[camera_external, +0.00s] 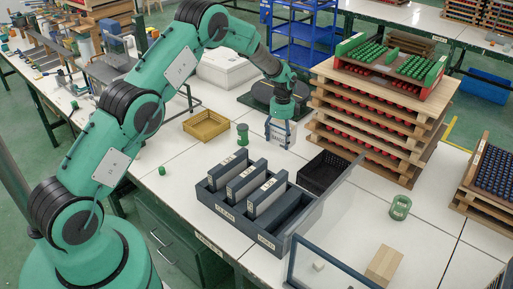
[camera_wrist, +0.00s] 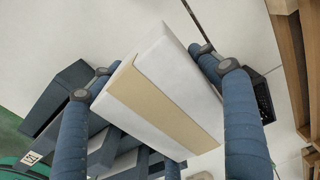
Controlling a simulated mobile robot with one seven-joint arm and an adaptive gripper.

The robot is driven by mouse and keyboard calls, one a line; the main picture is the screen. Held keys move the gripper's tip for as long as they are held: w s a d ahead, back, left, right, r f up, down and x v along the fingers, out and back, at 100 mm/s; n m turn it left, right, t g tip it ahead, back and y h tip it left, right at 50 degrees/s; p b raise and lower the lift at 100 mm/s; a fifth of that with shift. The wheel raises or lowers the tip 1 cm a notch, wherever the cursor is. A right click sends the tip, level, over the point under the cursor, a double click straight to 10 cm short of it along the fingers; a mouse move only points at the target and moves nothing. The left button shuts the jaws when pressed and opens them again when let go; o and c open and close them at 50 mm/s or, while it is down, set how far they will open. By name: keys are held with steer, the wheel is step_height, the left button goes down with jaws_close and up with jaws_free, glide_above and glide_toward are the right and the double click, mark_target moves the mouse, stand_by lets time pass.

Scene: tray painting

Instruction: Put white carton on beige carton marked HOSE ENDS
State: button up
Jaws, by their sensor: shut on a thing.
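My gripper (camera_external: 281,131) has blue fingers and is shut on a white carton (camera_external: 284,138), pointing down near the middle of the external view. In the wrist view the white carton (camera_wrist: 205,103) sits tilted between the two finger pairs (camera_wrist: 155,70), with a tan strip along its face. I cannot tell whether its underside touches the bench. A beige carton (camera_external: 384,265) lies on the bench at the lower right, well apart from my gripper. No HOSE ENDS marking is readable on it.
A dark divided tray (camera_external: 290,248) with upright grey blocks and a black crate (camera_external: 325,172) stand in front of my gripper. A tall stack of wooden trays (camera_external: 372,128) rises to the right. A green ring-shaped item (camera_external: 400,207) stands right; bench around it is clear.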

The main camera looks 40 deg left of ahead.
steer(key=shift+r, duration=0.15)
step_height(320, 180, up, 22)
steer(key=s+d+b, duration=0.1)
steer(key=s+d, duration=0.3)
steer(key=d, duration=0.7)
steer(key=s+d+b, duration=0.1)
steer(key=s+d, duration=0.2)
steer(key=d, duration=0.7)
steer(key=s+d+b, duration=0.3)
steer(key=s+d, duration=2.8)
step_height(320, 180, down, 18)
steer(key=shift+a+m, duration=0.15)
steer(key=shift+m, duration=0.15)
steer(key=shift+w, duration=0.15)
steer(key=b, duration=0.2)
glide_above(385, 264)
steer(key=shift+f, duration=0.7)
